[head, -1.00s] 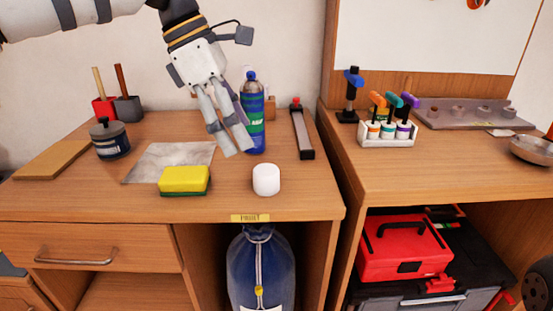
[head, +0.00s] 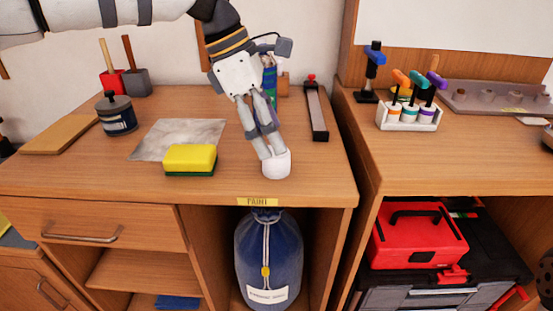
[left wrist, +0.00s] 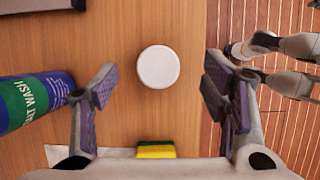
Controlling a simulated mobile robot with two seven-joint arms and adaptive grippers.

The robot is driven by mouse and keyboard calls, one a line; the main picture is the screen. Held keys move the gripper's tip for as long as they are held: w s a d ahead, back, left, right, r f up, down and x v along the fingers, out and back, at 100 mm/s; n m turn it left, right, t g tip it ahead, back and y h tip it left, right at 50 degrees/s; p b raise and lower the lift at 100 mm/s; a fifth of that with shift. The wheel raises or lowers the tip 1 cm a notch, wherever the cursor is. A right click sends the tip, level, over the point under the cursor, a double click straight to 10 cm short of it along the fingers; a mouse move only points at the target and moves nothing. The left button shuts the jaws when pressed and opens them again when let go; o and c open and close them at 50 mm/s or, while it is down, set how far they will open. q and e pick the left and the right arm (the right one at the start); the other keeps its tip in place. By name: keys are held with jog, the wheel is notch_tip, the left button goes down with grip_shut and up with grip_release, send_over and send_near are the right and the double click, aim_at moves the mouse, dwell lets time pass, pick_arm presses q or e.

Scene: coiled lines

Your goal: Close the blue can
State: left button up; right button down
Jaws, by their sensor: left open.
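The blue can (head: 270,76) stands upright on the desk, mostly hidden behind my left gripper (head: 272,160) in the head view. Its blue body and green label show at the left edge of the left wrist view (left wrist: 30,102). The white round cap (head: 276,166) sits on the desk near the front edge, apart from the can. My left gripper points down at it, open. In the left wrist view the cap (left wrist: 158,66) lies between the spread fingers with space on both sides. Grey-white jointed parts at right there look like my right gripper (left wrist: 250,60); its opening is unclear.
A yellow-green sponge (head: 190,159) lies left of the cap, by a grey sheet (head: 178,138). A dark jar (head: 116,115) stands further left. A long dark-edged block (head: 316,112) lies behind right. A gap separates the desk from the right bench (head: 450,160).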

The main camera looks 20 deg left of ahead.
aim_at(276, 161)
pick_arm(q)
jog(key=f, duration=0.4)
jog(key=shift+w+d+f, duration=0.15)
jog(key=shift+d+f, duration=0.3)
jog(key=shift+f, duration=0.2)
jog(key=c, duration=0.9)
